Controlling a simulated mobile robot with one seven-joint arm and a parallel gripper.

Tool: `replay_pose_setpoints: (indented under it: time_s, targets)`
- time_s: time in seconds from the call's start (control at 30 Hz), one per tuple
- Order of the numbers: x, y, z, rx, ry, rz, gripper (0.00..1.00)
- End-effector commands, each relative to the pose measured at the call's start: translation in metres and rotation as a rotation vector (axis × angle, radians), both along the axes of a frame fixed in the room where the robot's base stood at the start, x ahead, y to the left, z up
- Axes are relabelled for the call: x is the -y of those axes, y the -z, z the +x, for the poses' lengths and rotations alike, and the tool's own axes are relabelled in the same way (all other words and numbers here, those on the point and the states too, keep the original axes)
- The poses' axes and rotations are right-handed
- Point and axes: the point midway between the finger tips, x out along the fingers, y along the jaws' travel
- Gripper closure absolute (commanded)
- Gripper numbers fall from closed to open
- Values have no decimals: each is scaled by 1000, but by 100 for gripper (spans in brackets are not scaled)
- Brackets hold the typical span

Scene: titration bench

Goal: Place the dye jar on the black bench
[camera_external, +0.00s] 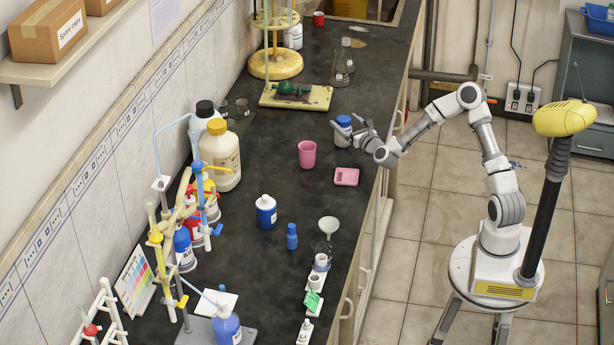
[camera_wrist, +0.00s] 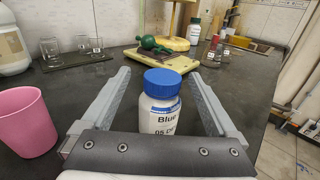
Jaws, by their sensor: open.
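The dye jar (camera_external: 342,133) is a small white jar with a blue lid, upright on the black bench (camera_external: 290,190) near its right edge. In the wrist view the jar (camera_wrist: 159,104) has a label reading "Blue". My gripper (camera_external: 346,128) is at the jar, reaching in from the bench's right side. In the wrist view my gripper (camera_wrist: 163,88) is open, with one finger on each side of the jar. Gaps show between the fingers and the jar. The jar's lower part is hidden behind the gripper's palm.
White bottles (camera_external: 220,155) line the wall side. Bench between cup and stand is clear.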

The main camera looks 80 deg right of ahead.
Motion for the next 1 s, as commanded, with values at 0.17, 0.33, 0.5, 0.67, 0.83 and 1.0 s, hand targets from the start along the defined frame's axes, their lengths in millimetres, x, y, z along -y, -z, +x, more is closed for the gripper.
replay_pose_setpoints:
  time_s: [0.17, 0.33, 0.5, 0.67, 0.83, 1.0]
  targets:
    - [15, 2, 11, 1, 2, 1, 6]
    - [32, 1, 26, 2, 0, 1, 6]
    - [39, 0, 34, 0, 0, 0, 6]
    - [39, 0, 34, 0, -1, 0, 6]
    - [39, 0, 34, 0, -1, 0, 26]
    - [39, 0, 34, 0, -1, 0, 57]
